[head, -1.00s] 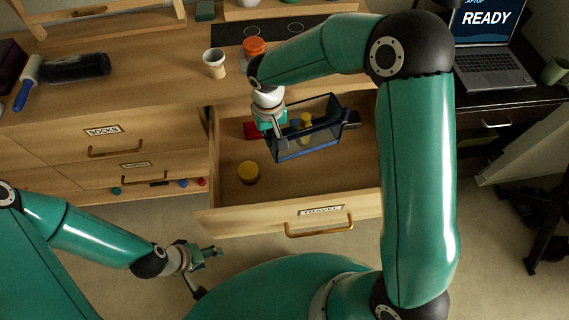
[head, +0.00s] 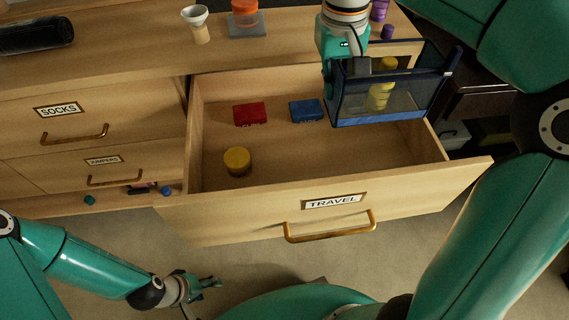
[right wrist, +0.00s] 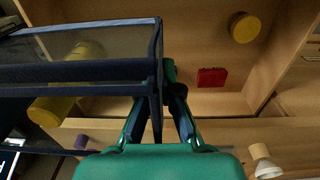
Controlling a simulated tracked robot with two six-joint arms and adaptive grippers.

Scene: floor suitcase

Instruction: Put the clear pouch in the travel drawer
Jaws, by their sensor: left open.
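The clear pouch (head: 385,97) has see-through walls and dark blue edges. It hangs over the right part of the open travel drawer (head: 335,203), tilted in the head view. My right gripper (right wrist: 160,92) is shut on one edge of it; in the head view the fingertips are mostly hidden by the pouch. Yellow items (head: 381,93) show through its walls; I cannot tell surely whether all are inside it. My left gripper (head: 212,284) is open and empty, low in front of the drawer, above the floor.
In the drawer lie a red box (head: 250,113), a blue box (head: 307,110) and a yellow round tin (head: 237,160). A white-topped cup (head: 197,22) and an orange jar (head: 245,14) stand on the top behind.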

